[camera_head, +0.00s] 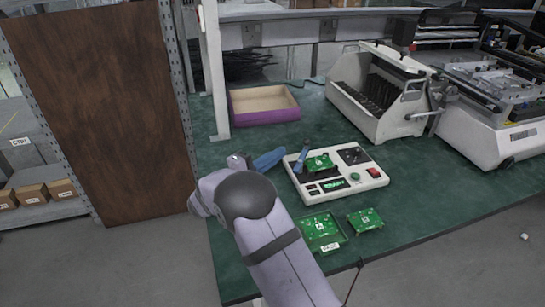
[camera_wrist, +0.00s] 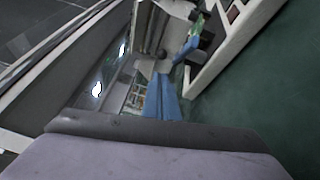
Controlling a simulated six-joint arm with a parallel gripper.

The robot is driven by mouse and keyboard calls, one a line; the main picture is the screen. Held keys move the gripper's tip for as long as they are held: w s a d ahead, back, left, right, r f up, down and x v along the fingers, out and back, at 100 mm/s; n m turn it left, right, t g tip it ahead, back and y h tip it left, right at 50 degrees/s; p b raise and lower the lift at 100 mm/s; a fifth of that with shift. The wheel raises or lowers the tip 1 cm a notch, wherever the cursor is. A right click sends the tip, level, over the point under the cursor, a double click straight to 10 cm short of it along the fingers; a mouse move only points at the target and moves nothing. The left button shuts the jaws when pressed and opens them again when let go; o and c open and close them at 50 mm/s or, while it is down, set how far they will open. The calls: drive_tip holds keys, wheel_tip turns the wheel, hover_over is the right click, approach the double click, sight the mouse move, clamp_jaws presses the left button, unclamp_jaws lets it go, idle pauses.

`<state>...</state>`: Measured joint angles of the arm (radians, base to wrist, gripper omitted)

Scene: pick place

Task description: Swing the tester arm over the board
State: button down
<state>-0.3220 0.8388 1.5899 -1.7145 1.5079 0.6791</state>
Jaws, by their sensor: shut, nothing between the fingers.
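The white tester (camera_head: 337,181) sits on the green bench, with a green board (camera_head: 319,162) on its top. Its narrow tester arm (camera_head: 302,158), blue-grey, stands at the left of the board and seems to lie beside it rather than across it. My gripper (camera_head: 282,152), with blue fingers, is shut and empty just left of the tester, apart from the arm. In the wrist view the blue fingers (camera_wrist: 161,82) are together, and the tester's white edge (camera_wrist: 228,45) shows at upper right.
A green tray with a board (camera_head: 320,232) and another loose board (camera_head: 365,219) lie in front of the tester. A purple-sided box (camera_head: 264,104) stands behind. A white rack machine (camera_head: 380,95) stands at back right. The bench between box and tester is clear.

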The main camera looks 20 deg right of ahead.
sight(305, 144)
drive_tip(key=shift+p+x, duration=0.3)
drive_tip(key=shift+x, duration=3.1)
drive_tip(key=shift+f+m+g+b, duration=0.1)
drive_tip(key=shift+m+g+b, duration=0.2)
drive_tip(key=shift+g+b, duration=0.1)
drive_tip(key=shift+d+f+m+g+h+b, duration=0.1)
drive_tip(key=shift+d+m+g+h+b, duration=0.4)
drive_tip(key=shift+g+b, duration=0.35)
drive_tip(key=shift+s+d+b, duration=0.2)
drive_tip(key=shift+d+b, duration=0.45)
drive_tip(key=shift+b, duration=0.4)
drive_tip(key=shift+s+d+m+g+h+b, duration=0.1)
drive_tip(key=shift+d+m+g+h+b, duration=0.1)
drive_tip(key=shift+m+g, duration=0.3)
drive_tip(key=shift+d+m+g+h+b, duration=0.15)
drive_tip(key=shift+m+g, duration=0.15)
drive_tip(key=shift+g, duration=0.25)
drive_tip(key=shift+s+d+r, duration=0.2)
drive_tip(key=shift+d, duration=0.1)
drive_tip(key=shift+s+d+m+g, duration=0.2)
drive_tip(key=shift+m+g, duration=0.3)
drive_tip(key=shift+g, duration=0.35)
drive_tip(key=shift+s+d+m+g, duration=0.2)
drive_tip(key=shift+m+g, duration=0.3)
drive_tip(key=shift+g, duration=0.3)
drive_tip(key=shift+s+d+m+g, duration=0.2)
drive_tip(key=shift+m+g, duration=0.3)
drive_tip(key=shift+g, duration=0.35)
